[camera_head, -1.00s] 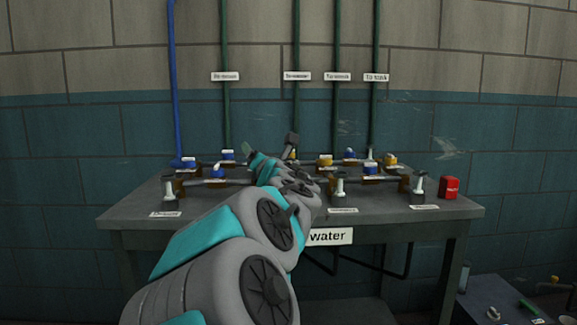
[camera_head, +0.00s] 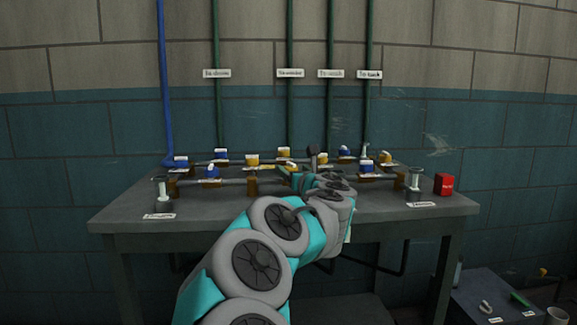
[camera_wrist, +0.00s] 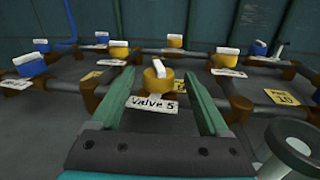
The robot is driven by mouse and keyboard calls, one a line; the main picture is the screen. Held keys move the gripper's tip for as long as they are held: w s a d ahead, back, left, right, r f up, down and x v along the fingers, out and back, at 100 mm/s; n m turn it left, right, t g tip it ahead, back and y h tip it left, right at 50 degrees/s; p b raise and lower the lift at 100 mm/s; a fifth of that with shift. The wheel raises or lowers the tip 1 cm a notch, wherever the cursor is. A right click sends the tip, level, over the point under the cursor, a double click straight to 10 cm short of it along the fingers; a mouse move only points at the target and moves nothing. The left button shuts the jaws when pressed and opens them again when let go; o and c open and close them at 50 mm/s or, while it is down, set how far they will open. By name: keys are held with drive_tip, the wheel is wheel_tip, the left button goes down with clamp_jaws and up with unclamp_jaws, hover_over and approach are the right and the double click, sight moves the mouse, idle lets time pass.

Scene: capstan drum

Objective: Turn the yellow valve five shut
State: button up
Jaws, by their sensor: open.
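The yellow valve five (camera_wrist: 158,80) is in the middle of the wrist view, a round yellow knob with a white bar on top. The bar points roughly away from me, along the line of my fingers. A white label reading "Valve 5" (camera_wrist: 153,106) is in front of it. My gripper (camera_wrist: 159,78) is open, its two green fingers left and right of the valve in the picture. I cannot tell whether they touch it or how far their tips reach past it. In the head view my arm covers much of this spot.
Other yellow valves (camera_wrist: 118,50) and blue valves (camera_wrist: 30,65) stand on pipes around it. A grey handwheel (camera_wrist: 290,145) is close at the lower right. A red box (camera_head: 444,184) stands at the right end of the grey bench (camera_head: 130,210).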

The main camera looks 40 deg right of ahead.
hover_over(288, 191)
drive_tip(key=shift+w+d+p, duration=0.15)
drive_tip(key=shift+p, duration=0.15)
drive_tip(key=shift+c, duration=0.2)
clamp_jaws()
idle(0.4)
